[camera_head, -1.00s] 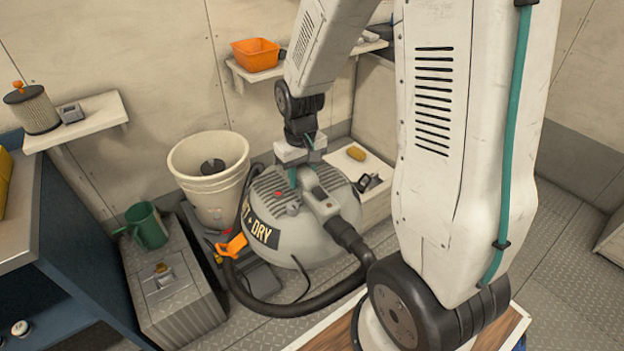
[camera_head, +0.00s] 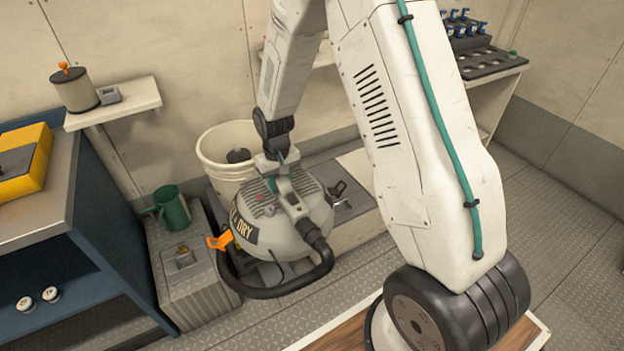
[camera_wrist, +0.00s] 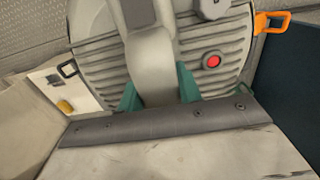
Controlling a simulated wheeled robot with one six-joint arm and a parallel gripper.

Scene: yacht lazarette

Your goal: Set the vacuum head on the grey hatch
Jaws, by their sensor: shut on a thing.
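The vacuum head (camera_head: 285,222) is a grey ribbed dome with a "DRY" label, a red button, an orange latch and a dark hose. My gripper (camera_head: 284,182) is above it, its teal fingers shut on the grey top handle. The wrist view shows my gripper (camera_wrist: 158,90) with one finger on each side of the handle, and the vacuum head (camera_wrist: 95,50) beneath. A grey panel (camera_head: 356,204) lies in the pale ledge to the right; a grey box (camera_head: 205,292) with a brass-knobbed lid stands left. Which is the hatch is unclear. The vacuum's underside is hidden.
A white bucket (camera_head: 215,150) stands behind the vacuum. A green jug (camera_head: 172,208) sits on the grey box. A blue bench (camera_head: 85,215) with a yellow case (camera_head: 25,165) is at left. The floor (camera_head: 560,285) at right is clear.

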